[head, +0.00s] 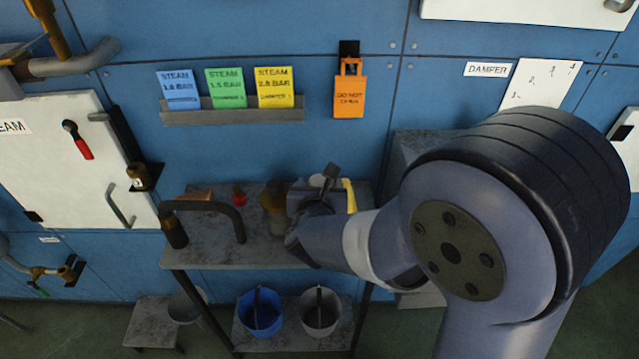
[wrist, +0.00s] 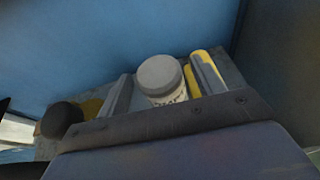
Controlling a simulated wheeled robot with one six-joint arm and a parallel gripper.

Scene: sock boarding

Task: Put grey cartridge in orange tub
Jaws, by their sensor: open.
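A white canister with a grey lid and dark print (wrist: 162,80) stands on the worktop in the wrist view; it may be the grey cartridge, and its lid also seems to show in the head view (head: 318,181). My gripper (wrist: 165,68) is open, with one grey finger on each side of the canister. I cannot tell whether the fingers touch it. In the head view my arm hides much of this spot. I see no orange tub in either view.
The grey worktop (head: 212,246) also bears a brass-brown jar (head: 274,197), a small red item (head: 239,196) and a yellow item (head: 349,195) close to my gripper. A blue bucket (head: 261,316) and a grey bucket (head: 319,313) stand below. Blue wall panels rise behind.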

